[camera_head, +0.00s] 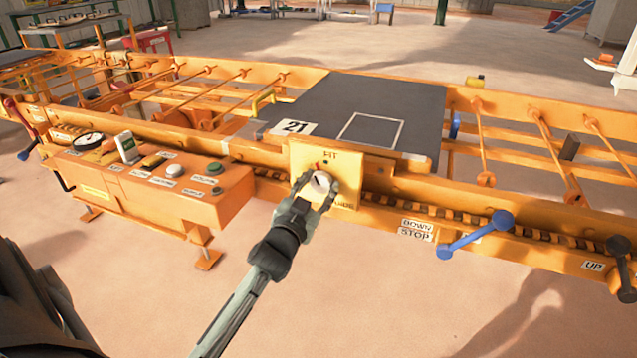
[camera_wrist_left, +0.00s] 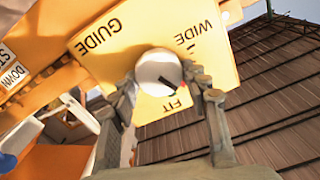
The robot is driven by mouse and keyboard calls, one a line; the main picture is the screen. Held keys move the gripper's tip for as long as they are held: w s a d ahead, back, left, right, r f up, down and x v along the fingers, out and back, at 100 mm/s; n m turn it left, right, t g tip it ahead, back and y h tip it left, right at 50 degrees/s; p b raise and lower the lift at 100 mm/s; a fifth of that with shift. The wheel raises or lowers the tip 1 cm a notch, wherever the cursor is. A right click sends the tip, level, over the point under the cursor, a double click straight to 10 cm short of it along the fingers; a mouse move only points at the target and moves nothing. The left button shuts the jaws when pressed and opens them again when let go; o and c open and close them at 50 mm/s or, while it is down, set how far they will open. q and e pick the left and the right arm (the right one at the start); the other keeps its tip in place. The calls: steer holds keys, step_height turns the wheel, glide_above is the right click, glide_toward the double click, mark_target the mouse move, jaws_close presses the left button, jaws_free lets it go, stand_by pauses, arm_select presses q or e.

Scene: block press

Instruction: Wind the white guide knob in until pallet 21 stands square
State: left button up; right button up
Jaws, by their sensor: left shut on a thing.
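The white guide knob (camera_head: 320,184) sits on a yellow plate (camera_head: 347,195) on the front rail. My left gripper (camera_head: 318,190) is shut on it, with a finger on either side. In the left wrist view the knob (camera_wrist_left: 158,72) shows between the fingertips (camera_wrist_left: 163,95), and its dark mark points near the red tick by FIT. The plate (camera_wrist_left: 215,60) also reads GUIDE and WIDE. Pallet 21 (camera_head: 385,105) is a dark grey slab with a white square outline, lying on the orange conveyor behind the plate; I cannot tell whether it is exactly square to the rails. My right gripper is not in view.
An orange control box (camera_head: 150,185) with a gauge and buttons stands left of the plate. A blue-handled lever (camera_head: 475,236) by DOWN and STOP labels and a black lever (camera_head: 622,265) by UP stick out at right. The floor in front is clear.

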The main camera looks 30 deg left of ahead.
arm_select(q)
steer(key=o, duration=1.1)
steer(key=shift+o, duration=0.2)
steer(key=shift+s, duration=0.1)
steer(key=v, duration=1.1)
steer(key=shift+s, duration=0.4)
steer(key=s+d+f+g+h, duration=0.1)
steer(key=s+f+g, duration=0.15)
steer(key=f, duration=0.35)
steer(key=s+d+f+g+p, duration=0.1)
steer(key=f+g, duration=0.2)
steer(key=f, duration=0.3)
steer(key=s+d+f+g+h, duration=0.1)
steer(key=s+f+g, duration=0.15)
steer(key=f, duration=0.25)
steer(key=s+d+f+m+g+h, duration=0.1)
steer(key=s+d+f+g, duration=0.3)
steer(key=s+f, duration=0.5)
steer(key=shift+s+d+g+p, duration=0.3)
steer(key=shift+s+g, duration=0.6)
steer(key=shift+g, duration=0.3)
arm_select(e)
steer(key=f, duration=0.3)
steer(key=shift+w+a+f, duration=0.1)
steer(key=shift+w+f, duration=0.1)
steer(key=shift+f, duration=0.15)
